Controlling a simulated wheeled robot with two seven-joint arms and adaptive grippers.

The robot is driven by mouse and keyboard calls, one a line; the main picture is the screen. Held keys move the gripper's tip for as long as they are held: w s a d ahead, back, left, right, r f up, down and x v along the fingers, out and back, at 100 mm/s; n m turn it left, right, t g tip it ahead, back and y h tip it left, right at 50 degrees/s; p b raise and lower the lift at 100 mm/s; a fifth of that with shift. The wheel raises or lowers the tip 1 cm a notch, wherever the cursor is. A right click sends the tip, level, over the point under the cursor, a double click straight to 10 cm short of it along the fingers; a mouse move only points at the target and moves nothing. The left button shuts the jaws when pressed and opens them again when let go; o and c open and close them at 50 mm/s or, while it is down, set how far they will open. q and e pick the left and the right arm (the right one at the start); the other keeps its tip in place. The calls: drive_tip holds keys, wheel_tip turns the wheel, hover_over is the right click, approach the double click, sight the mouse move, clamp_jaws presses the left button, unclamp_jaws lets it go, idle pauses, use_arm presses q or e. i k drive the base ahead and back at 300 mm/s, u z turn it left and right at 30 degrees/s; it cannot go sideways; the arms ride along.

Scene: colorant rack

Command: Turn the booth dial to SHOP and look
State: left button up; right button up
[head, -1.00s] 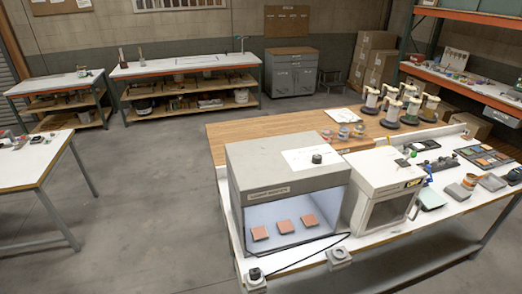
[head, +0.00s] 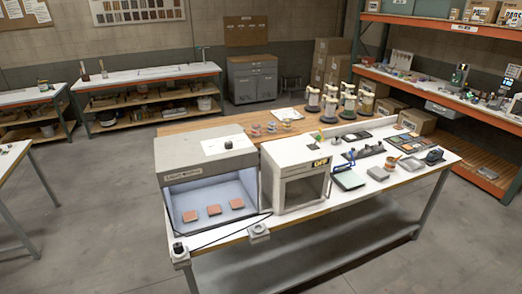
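The grey light booth (head: 210,168) stands on the near left part of the workbench, with its open front facing me. A black dial (head: 228,144) sits on a white plate (head: 214,147) on top of the booth. The plate's markings are too small to read, so I cannot tell where the dial points. The booth's inside is lit bluish white. Neither of my grippers is in view.
A white box (head: 297,167) with a dark window and a lit display stands right of the booth. Black-topped and light grey knob-like pieces (head: 179,248) sit at the bench's front edge, with a black cable nearby. Shelving (head: 440,85) stands at right.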

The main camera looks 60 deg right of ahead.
sight(228, 145)
drive_tip(key=k, duration=0.45)
drive_tip(key=z, duration=0.75)
